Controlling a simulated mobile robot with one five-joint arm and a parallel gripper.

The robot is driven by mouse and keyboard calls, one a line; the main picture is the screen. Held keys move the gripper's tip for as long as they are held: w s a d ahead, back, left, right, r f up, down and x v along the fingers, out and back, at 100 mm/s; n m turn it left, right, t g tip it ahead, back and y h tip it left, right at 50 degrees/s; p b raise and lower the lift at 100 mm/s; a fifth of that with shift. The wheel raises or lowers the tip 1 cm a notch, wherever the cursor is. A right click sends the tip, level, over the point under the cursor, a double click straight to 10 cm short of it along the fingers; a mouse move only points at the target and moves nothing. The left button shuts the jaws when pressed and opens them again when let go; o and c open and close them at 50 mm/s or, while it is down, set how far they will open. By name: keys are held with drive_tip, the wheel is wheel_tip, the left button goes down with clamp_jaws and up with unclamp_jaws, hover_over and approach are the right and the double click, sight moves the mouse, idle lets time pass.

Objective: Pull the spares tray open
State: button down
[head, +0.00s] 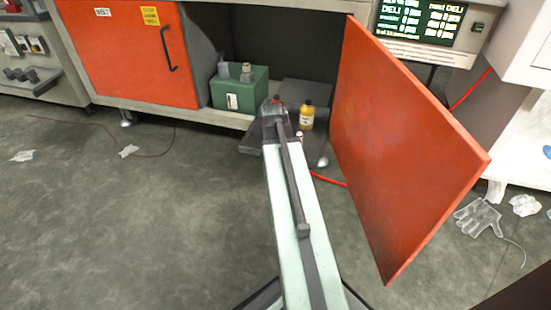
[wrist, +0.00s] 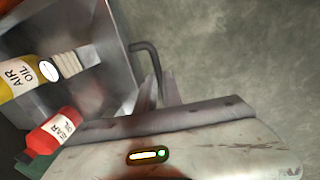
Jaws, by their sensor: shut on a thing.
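The spares tray (head: 253,141) is a dark grey drawer low in the open cabinet, and its front sticks out past the cabinet floor. In the wrist view the tray (wrist: 118,40) holds a yellow air oil bottle (wrist: 18,78) and a red oil bottle (wrist: 48,133). The yellow bottle (head: 307,115) also shows in the head view. A dark bent handle (wrist: 152,58) stands at the tray's front. My gripper (wrist: 165,88) is shut on this handle. In the head view my arm hides the gripper and part of the tray front.
The right orange door (head: 405,150) stands wide open, close to the right of my arm. The left orange door (head: 130,50) is shut. A green box (head: 239,95) with bottles sits inside the cabinet. A clear glove (head: 479,216) lies right. The floor left is mostly clear.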

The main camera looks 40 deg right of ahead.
drive_tip(key=shift+s+a, duration=0.25)
drive_tip(key=shift+a, duration=0.1)
drive_tip(key=c, duration=1.5)
unclamp_jaws()
drive_tip(key=shift+w, duration=0.15)
drive_tip(key=shift+r, duration=0.15)
drive_tip(key=r+p, duration=0.2)
drive_tip(key=a+r+p, duration=0.1)
drive_tip(key=r+p, duration=0.4)
drive_tip(key=shift+s+a+r+p, duration=0.2)
drive_tip(key=shift+s+p, duration=0.1)
drive_tip(key=shift+s, duration=0.1)
